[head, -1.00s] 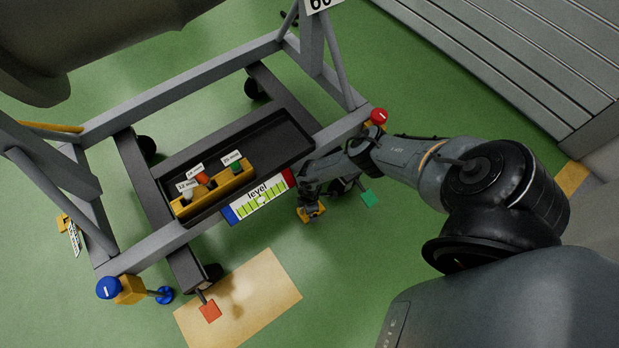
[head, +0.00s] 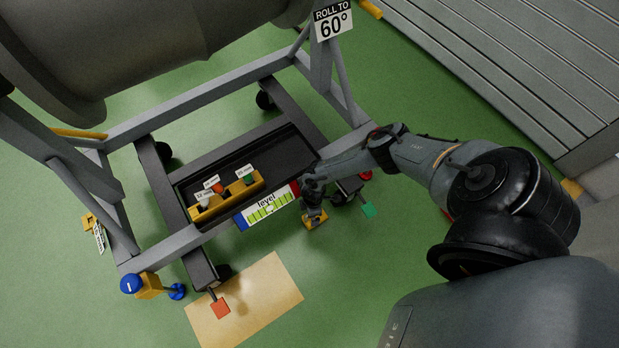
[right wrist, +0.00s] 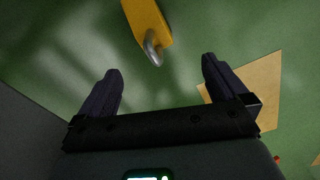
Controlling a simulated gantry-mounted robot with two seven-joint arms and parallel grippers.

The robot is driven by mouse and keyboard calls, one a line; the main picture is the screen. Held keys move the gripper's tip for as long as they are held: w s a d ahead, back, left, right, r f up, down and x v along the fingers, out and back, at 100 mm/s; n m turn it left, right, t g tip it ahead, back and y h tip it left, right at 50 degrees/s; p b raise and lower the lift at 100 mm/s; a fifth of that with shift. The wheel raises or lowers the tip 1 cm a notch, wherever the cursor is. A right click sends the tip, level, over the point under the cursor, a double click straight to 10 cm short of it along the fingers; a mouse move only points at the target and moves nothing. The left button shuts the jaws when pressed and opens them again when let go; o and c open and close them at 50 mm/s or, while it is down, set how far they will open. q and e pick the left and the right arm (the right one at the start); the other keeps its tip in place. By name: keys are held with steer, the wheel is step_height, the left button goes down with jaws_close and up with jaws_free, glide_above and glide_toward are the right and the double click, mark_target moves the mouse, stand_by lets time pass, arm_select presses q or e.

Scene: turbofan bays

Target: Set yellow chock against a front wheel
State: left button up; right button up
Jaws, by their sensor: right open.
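The yellow chock (head: 314,221) lies on the green floor below the stand's front right corner. In the right wrist view the yellow block with a grey metal loop (right wrist: 150,28) lies beyond my fingertips, apart from them. My right gripper (head: 313,201) is just above the chock in the head view. In the wrist view its fingers (right wrist: 160,82) are spread wide with nothing between them. A front wheel (head: 222,271) stands at the near left by the red pedal. The right front wheel (head: 338,198) is partly hidden by my arm, near the green pedal (head: 370,211). My left gripper is out of view.
A tan floor mat (head: 262,300) lies before the stand. A black tray (head: 285,150) holds a yellow block rack (head: 228,196). A blue-knobbed jack (head: 131,284) is at the front left corner.

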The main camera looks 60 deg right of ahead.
steer(key=s+a+r+n+t+y, duration=0.1)
steer(key=a+r+y, duration=0.1)
steer(key=a, duration=1.6)
steer(key=a+r+t+y, duration=0.1)
steer(key=a+r+t, duration=0.1)
steer(key=a+r, duration=0.9)
step_height(320, 180, up, 8)
steer(key=w+a+m+t, duration=0.1)
steer(key=a+m, duration=0.1)
steer(key=m, duration=0.1)
steer(key=s+d+r+m+h, duration=0.1)
steer(key=s+d+r+m, duration=0.1)
steer(key=d+r, duration=0.4)
steer(key=s+d+r+m+h, duration=0.1)
steer(key=s+d+r+m, duration=0.1)
steer(key=s+d+r, duration=0.2)
steer(key=d+r, duration=0.3)
steer(key=d, duration=0.2)
steer(key=shift+r+g+h, duration=0.15)
steer(key=shift+g+h, duration=0.15)
steer(key=shift+h, duration=0.1)
steer(key=shift+s+d, duration=0.1)
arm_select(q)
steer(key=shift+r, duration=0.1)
arm_select(e)
steer(key=shift+r, duration=0.15)
